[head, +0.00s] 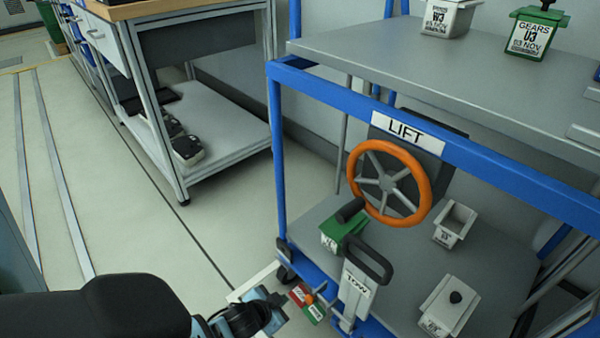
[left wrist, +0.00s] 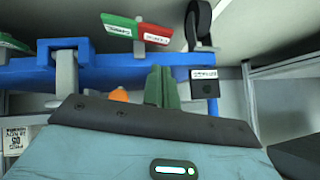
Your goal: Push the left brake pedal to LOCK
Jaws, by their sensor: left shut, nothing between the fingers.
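The left brake pedal's orange end (head: 309,298) shows low on the cart in the head view, between a red plate (head: 298,293) and a green plate (head: 316,313). In the left wrist view, the orange end (left wrist: 118,95) is partly hidden behind my gripper's dark edge. The red and green plates (left wrist: 137,29) show above it; their lettering is too small to read. My left gripper (head: 281,297) is beside the pedal on its left. Its fingers show in the left wrist view (left wrist: 160,87), shut and empty, beside the orange end; contact cannot be told. My right gripper is out of view.
The blue cart frame (head: 279,160) carries an orange wheel (head: 428,178) marked LIFT. A tow handle (head: 357,285) stands just right of the pedal. A caster (left wrist: 199,22) is close by. Bins stand on the cart's shelves. Open floor (head: 130,220) lies left of the cart.

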